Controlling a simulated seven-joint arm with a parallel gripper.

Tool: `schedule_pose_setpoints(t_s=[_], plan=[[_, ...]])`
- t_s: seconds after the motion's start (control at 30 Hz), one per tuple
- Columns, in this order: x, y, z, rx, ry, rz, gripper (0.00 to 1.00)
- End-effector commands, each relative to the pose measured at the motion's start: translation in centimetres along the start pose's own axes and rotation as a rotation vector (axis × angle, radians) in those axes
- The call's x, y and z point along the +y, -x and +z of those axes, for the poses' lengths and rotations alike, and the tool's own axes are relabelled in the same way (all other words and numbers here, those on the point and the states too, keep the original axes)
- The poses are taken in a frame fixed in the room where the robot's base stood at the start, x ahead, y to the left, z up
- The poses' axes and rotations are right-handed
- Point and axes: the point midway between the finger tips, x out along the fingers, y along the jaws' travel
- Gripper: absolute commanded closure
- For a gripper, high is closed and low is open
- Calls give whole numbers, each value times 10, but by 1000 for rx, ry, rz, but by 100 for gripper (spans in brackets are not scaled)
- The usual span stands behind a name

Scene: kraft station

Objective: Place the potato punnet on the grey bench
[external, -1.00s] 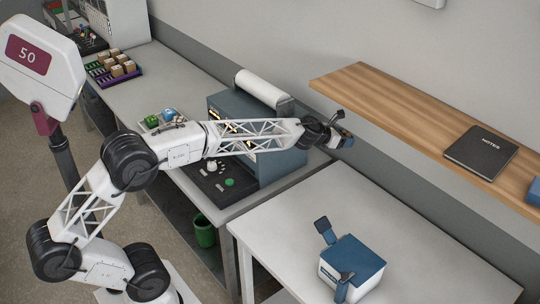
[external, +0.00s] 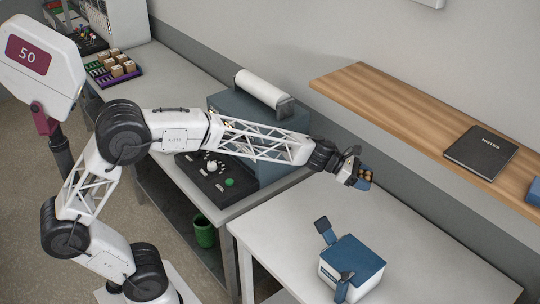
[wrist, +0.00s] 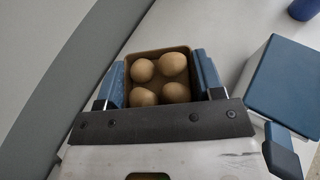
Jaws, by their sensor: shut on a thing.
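The potato punnet is a small tan tray (wrist: 160,54) holding several round brown potatoes (wrist: 174,63) in the wrist view. The blue fingers of my gripper (wrist: 160,78) are shut on its two sides. In the external view, my gripper (external: 360,174) holds the punnet (external: 367,177) in the air over the back left part of a light grey bench (external: 283,225). The punnet is small and partly hidden by the fingers there. A second grey bench top (external: 190,92) runs along the wall to the left.
A white cooler box with a blue lid (external: 357,259) stands on the front right bench. A wooden shelf (external: 400,100) with a black notebook (external: 480,150) runs along the wall behind. A blue-grey machine (external: 238,112) stands at the left. Bench top left of the cooler is clear.

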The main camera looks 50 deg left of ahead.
Motion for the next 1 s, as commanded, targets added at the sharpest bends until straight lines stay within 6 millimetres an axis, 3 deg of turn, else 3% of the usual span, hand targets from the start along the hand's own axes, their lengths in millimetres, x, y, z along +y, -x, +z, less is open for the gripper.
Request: schedule_pose_setpoints(t_s=[0.13, 0.43, 0.73, 1.0], plan=[[-26, -5, 8, 0, -30, -74, 65], [-56, -9, 17, 0, -66, -158, 65], [-72, -11, 21, 1, -84, -202, 65], [-71, -18, 2, 0, -83, -201, 65]])
